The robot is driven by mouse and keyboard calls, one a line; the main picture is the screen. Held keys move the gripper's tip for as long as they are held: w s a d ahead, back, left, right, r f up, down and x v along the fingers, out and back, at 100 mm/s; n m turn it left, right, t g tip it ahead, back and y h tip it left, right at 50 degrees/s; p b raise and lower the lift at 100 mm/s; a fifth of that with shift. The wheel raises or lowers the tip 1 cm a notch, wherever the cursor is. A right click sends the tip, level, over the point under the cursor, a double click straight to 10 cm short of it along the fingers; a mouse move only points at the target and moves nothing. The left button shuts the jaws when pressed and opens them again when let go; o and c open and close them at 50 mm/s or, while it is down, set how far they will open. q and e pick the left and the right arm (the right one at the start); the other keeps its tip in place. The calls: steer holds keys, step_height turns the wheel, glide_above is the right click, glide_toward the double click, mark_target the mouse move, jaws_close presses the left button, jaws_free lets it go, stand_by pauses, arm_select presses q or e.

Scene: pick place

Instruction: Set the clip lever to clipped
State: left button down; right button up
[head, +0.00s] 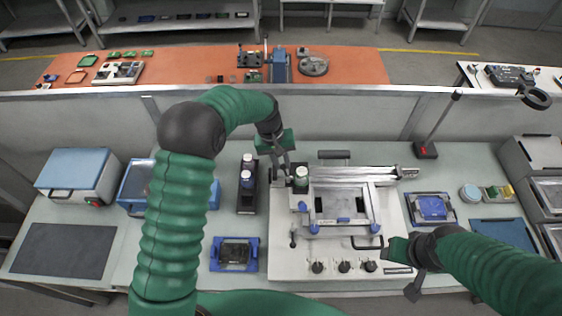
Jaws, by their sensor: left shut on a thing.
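The white machine (283,262) stands on the bench at the centre, with a flat framed plate (340,200) that has blue corner pieces. My left arm reaches over the bench, and its gripper (285,166) points down at the machine's back left corner, beside a jar with a pale lid (301,172). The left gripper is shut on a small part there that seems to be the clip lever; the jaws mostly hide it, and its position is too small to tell. My right gripper (413,290) is by the machine's front right corner, away from the lever; its jaw opening is unclear.
A dark holder with bottles (246,200) stands just left of the machine. A blue-framed fixture (235,254) lies at front left, another (431,208) at right. A low partition (350,124) runs behind the bench.

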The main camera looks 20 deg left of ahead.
arm_select(q)
steer(key=shift+d+f+m+g, duration=0.2)
steer(key=shift+d+m+g, duration=0.15)
steer(key=shift+m, duration=0.55)
stand_by(1.5)
steer(key=c, duration=1.3)
jaws_free()
steer(key=shift+r, duration=0.1)
steer(key=shift+w, duration=0.1)
steer(key=shift+r, duration=0.2)
steer(key=a+r+b, duration=0.2)
steer(key=a+r, duration=0.1)
steer(key=r, duration=1.3)
steer(key=shift+s+b, duration=0.2)
steer(key=shift+b, duration=0.15)
steer(key=shift+a+r, duration=0.1)
